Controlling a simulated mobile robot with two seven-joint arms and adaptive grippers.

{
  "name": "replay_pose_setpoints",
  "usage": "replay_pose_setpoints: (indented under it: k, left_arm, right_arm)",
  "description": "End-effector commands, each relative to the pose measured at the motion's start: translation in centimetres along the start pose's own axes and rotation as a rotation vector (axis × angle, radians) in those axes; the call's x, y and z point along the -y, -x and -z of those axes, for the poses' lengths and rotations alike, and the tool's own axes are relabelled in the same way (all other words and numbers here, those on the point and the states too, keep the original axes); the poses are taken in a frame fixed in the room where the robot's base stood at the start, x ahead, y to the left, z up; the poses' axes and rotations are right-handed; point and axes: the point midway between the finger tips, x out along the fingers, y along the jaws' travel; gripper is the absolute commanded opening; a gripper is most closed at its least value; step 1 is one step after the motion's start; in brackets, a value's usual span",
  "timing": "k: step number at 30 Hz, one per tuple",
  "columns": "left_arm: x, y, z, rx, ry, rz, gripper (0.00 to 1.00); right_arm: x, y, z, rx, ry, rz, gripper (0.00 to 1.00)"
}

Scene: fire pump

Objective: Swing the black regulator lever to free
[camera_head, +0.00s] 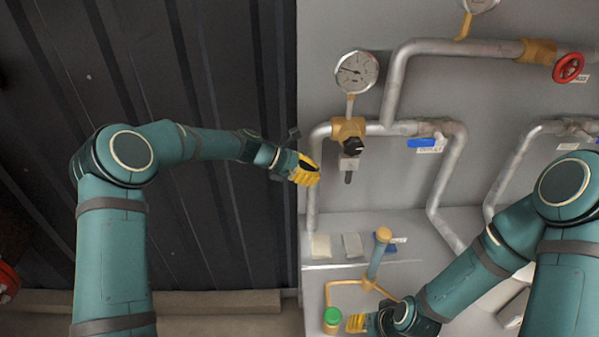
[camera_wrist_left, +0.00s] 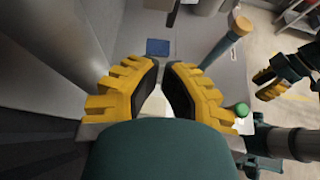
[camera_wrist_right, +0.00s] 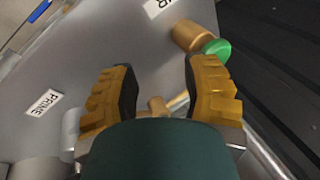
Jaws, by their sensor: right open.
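The black regulator lever (camera_head: 352,146) shows as a small dark handle on the brass fitting below the gauge in the head view; its exact shape is too small to tell. My left gripper (camera_head: 312,172) is left of and below it, apart from it, in front of the left vertical pipe. In the left wrist view its fingertips (camera_wrist_left: 161,66) are close together with a narrow gap and nothing seen between them. A dark bar (camera_wrist_left: 172,17) lies beyond the tips; I cannot tell whether it is the lever. My right gripper (camera_head: 358,323) is open and empty, low by the green cap.
A gauge (camera_head: 356,72) stands above the fitting. A blue valve handle (camera_head: 424,142) and a red wheel (camera_head: 569,67) are farther right. The green cap (camera_head: 332,316) and a blue post with a tan top (camera_head: 381,250) stand below. Dark ribbed wall lies left.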

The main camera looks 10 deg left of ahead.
Motion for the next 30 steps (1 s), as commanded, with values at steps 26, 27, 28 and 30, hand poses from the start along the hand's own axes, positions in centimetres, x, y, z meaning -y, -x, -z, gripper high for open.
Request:
replay_pose_setpoints:
  k: [26, 27, 28, 30]
  left_arm:
    - [0.0, -6.1, -2.0, 0.0, 0.001, -0.001, 0.0]
    - [0.0, -6.1, -1.9, 0.0, 0.001, -0.001, 0.0]
    - [0.0, -6.1, -1.9, 0.001, 0.001, -0.001, 0.0]
    - [-0.1, -6.0, -1.8, 0.003, 0.002, -0.001, 0.0]
  right_arm:
    - [-0.7, -2.0, -0.2, -0.001, -0.001, -0.003, 0.47]
    - [-0.7, -2.0, -0.2, -0.001, -0.001, -0.003, 0.47]
    - [-0.7, -2.0, -0.2, -0.001, -0.001, -0.003, 0.47]
    - [-0.7, -2.1, -0.3, -0.001, -0.001, -0.003, 0.47]
